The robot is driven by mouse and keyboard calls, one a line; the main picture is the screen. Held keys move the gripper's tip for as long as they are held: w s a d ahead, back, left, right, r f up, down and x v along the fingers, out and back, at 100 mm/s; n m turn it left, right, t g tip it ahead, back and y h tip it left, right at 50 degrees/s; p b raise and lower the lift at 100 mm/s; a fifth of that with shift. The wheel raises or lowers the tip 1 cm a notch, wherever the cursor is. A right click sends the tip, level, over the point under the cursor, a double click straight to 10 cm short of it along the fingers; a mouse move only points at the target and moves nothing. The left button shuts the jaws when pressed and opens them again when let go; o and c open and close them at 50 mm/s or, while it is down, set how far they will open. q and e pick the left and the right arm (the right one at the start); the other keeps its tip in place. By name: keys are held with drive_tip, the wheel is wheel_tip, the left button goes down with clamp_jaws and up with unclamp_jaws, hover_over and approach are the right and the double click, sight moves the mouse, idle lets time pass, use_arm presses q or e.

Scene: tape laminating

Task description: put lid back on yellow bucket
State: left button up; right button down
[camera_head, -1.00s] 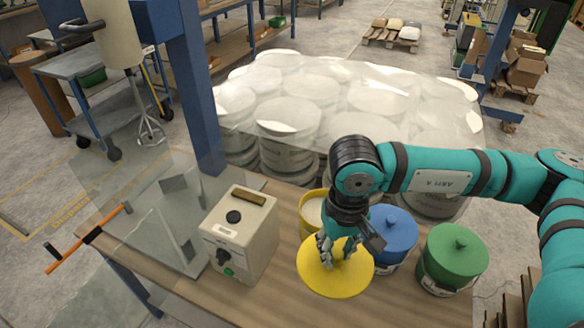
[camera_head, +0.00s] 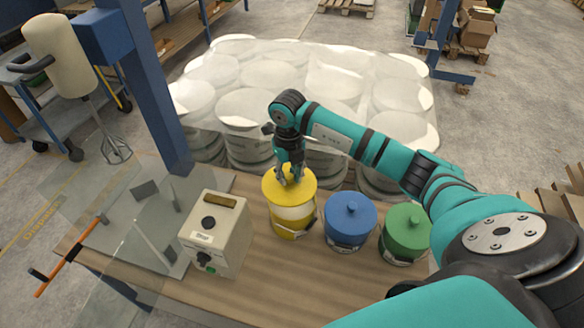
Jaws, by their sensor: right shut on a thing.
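The yellow bucket (camera_head: 293,219) stands upright on the wooden table, left of the blue bucket. The yellow lid (camera_head: 273,187) is over the bucket's mouth and covers its opening in the head view. I cannot tell whether it is fully seated. My right gripper (camera_head: 290,180) points down from above and is shut on the lid's knob, which its fingers hide. My left gripper is not in view.
A blue bucket (camera_head: 350,222) and a green bucket (camera_head: 405,232), both lidded, stand to the right. A beige control box (camera_head: 216,235) stands to the left. Wrapped white buckets (camera_head: 300,85) lie behind the table (camera_head: 270,291). The table's front is clear.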

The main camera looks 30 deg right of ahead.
sight(292, 184)
drive_tip(key=shift+s+d+f+m, duration=0.15)
drive_tip(key=shift+d+f+m, duration=0.2)
drive_tip(key=shift+m, duration=0.45)
drive_tip(key=shift+f, duration=0.1)
drive_tip(key=shift+f+b, duration=2.25)
drive_tip(key=shift+f, duration=0.75)
drive_tip(key=shift+f+b, duration=0.2)
drive_tip(key=shift+b, duration=0.1)
drive_tip(key=c, duration=0.6)
unclamp_jaws()
drive_tip(key=shift+o, duration=0.2)
drive_tip(key=shift+r, duration=0.15)
